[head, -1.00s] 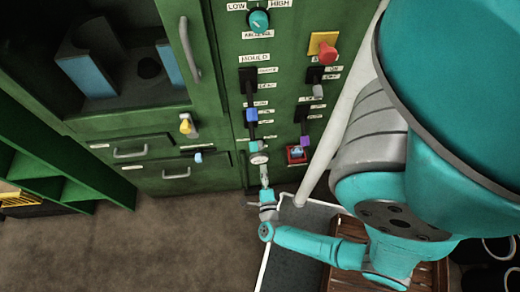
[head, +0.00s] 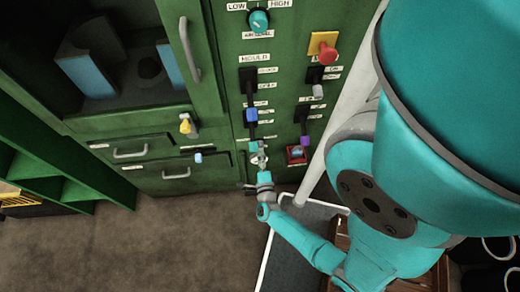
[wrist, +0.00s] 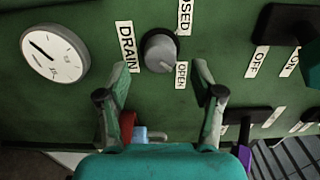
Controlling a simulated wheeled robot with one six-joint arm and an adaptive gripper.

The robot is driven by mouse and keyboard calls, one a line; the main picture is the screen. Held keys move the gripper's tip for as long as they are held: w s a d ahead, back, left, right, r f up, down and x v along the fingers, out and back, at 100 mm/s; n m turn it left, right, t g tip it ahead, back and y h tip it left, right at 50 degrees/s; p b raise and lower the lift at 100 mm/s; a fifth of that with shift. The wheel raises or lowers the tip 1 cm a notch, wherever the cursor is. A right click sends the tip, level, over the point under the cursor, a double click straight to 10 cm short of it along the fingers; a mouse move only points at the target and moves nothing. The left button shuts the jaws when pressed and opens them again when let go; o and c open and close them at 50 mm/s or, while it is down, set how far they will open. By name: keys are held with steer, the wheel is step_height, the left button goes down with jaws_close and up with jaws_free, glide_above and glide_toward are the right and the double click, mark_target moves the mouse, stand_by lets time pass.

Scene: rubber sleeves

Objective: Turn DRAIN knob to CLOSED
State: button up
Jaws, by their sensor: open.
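The DRAIN knob (wrist: 160,50) is a grey round knob on the green panel, at the upper middle of the wrist view. A DRAIN label (wrist: 128,47) is on its left, an OPEN label (wrist: 181,75) at its lower right and a partly cut-off label ending in "SED" (wrist: 185,17) above right. Its light pointer mark faces toward the OPEN label. My gripper (wrist: 160,88) is open, its two fingers spread below the knob and apart from it. In the head view my gripper (head: 258,160) is at the panel's lower part and hides the knob.
A round white gauge (wrist: 55,53) is left of the knob. Black lever switches with OFF and ON labels (wrist: 257,62) are on the right, and a purple-handled lever (wrist: 244,140) is near the right finger. A red emergency-style button (head: 328,53) is higher on the panel.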

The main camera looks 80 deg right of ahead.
steer(key=shift+x, duration=1.75)
steer(key=c, duration=1.2)
